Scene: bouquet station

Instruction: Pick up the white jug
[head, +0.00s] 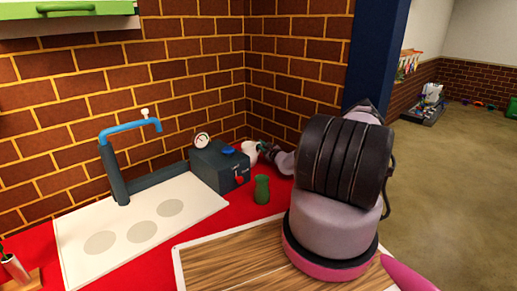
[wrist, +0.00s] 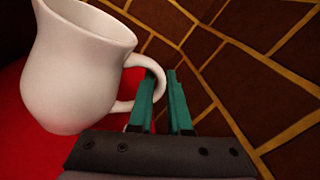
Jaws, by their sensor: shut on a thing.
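The white jug (wrist: 75,75) fills the left of the wrist view, with its open mouth at the top and its handle toward my gripper. My gripper (wrist: 165,78) has teal fingers closed on the handle, one finger passing by the loop. In the head view a small part of the jug (head: 250,150) shows behind the grey box, in the corner by the brick wall. My gripper (head: 263,147) is beside it there. I cannot tell whether the jug touches the red counter.
A grey box (head: 218,166) with a gauge stands left of the jug. A green vase-like object (head: 262,190) stands in front. A white board (head: 140,235) with a blue-topped tap (head: 130,128) is further left. A wooden board (head: 235,265) lies in front. Brick walls are close behind.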

